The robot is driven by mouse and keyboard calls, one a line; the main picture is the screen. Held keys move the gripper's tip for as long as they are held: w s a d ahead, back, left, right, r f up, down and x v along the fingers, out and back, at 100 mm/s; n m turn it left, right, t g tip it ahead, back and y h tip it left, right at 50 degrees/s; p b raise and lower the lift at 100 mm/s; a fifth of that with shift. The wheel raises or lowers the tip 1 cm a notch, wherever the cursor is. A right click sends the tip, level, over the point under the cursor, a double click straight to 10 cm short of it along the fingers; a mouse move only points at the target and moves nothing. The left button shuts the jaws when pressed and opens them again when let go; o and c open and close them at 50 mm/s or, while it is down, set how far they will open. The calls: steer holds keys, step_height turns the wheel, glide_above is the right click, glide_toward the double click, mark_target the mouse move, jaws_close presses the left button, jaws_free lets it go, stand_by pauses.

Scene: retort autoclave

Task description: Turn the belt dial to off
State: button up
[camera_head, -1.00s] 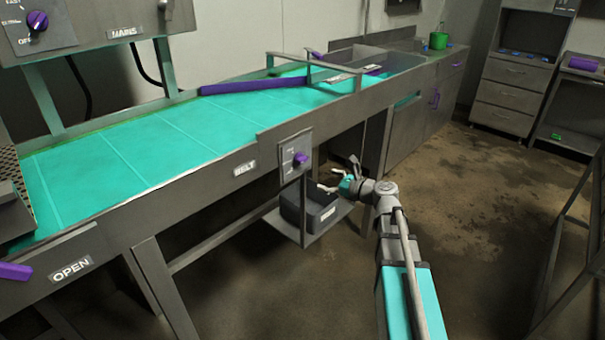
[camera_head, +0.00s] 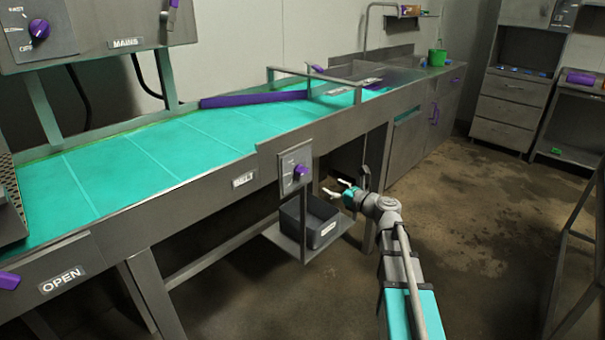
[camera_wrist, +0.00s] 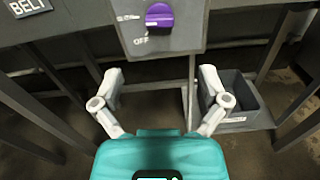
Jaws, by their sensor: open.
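The belt dial is a purple knob (camera_head: 300,170) on a grey panel (camera_head: 288,182) at the conveyor's front side, right of the BELT label (camera_head: 243,180). In the wrist view the purple knob (camera_wrist: 159,17) is at the top middle, with an OFF mark (camera_wrist: 141,40) printed below left of it. The knob's pointer seems turned to the left, away from that mark. My gripper (camera_head: 337,188) is open and empty, to the right of the knob and slightly below it. In the wrist view its two fingers (camera_wrist: 161,85) are spread apart below the panel, not touching the knob.
A dark grey bin (camera_head: 322,226) sits on a low shelf under the panel. The turquoise belt (camera_head: 140,155) runs along the conveyor above. Another purple dial (camera_head: 39,29) is on a box at upper left. The floor (camera_head: 470,230) at right is open.

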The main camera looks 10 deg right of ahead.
mark_target(305, 173)
steer(key=x, duration=1.2)
steer(key=shift+w+a, duration=0.2)
steer(key=shift+a, duration=0.1)
steer(key=c, duration=1.2)
steer(key=shift+o, duration=0.2)
steer(key=shift+n, duration=0.4)
steer(key=n, duration=0.9)
